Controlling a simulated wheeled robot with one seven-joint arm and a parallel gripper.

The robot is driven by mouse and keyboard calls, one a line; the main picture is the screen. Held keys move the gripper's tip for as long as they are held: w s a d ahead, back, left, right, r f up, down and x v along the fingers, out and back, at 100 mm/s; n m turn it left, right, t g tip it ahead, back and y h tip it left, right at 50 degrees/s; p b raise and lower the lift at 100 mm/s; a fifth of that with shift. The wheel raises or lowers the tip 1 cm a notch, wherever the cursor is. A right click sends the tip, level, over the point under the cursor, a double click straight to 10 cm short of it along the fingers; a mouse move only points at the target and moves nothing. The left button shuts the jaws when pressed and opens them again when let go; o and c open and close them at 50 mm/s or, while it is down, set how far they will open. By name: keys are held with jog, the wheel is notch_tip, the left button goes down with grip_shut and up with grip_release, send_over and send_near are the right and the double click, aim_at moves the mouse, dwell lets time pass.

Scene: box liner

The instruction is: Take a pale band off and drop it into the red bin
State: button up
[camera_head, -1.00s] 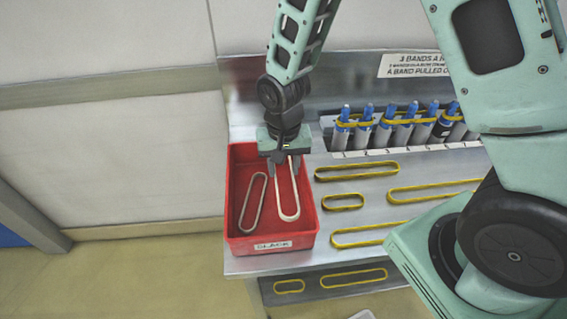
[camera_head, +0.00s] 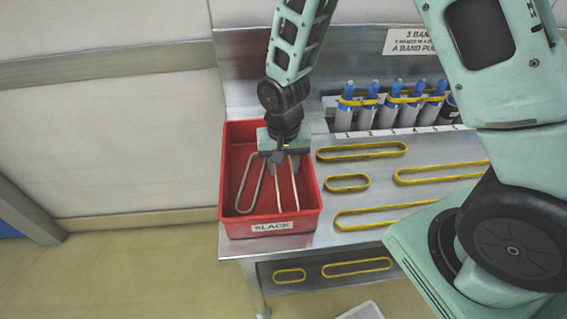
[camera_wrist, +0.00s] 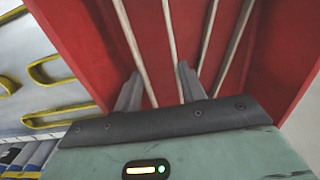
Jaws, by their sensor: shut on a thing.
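The red bin (camera_head: 312,222), labelled BLACK, stands at the bench's left end. My gripper (camera_head: 284,168) is inside its opening, pointing down, shut on a pale band (camera_head: 279,190). In the wrist view the held band's two strands (camera_wrist: 133,45) run between my fingers (camera_wrist: 160,82) toward the bin's inside. Whether its far end touches the bin floor cannot be told. A second pale band (camera_head: 239,198) lies in the bin to the left of the held one, apart from it; it also shows in the wrist view (camera_wrist: 240,35).
Several yellow bands (camera_head: 348,183) lie on the metal bench right of the bin. Behind them is a rack of blue-topped cylinders (camera_head: 370,100) with yellow bands around them. More yellow bands lie on the lower shelf (camera_head: 310,284). My own body covers the right side.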

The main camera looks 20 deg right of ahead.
jog(key=o, duration=1)
jog(key=shift+o, duration=0.2)
jog(key=shift+r, duration=0.1)
notch_tip(320, 180, up, 17)
jog(key=shift+r, duration=0.15)
jog(key=s+a+n, duration=0.3)
jog(key=s+n, duration=0.2)
jog(key=s, duration=0.4)
jog(key=s+a+n, duration=0.3)
jog(key=s+n, duration=0.3)
jog(key=s, duration=0.4)
jog(key=shift+s+r+y, duration=0.25)
jog(key=shift+y, duration=0.05)
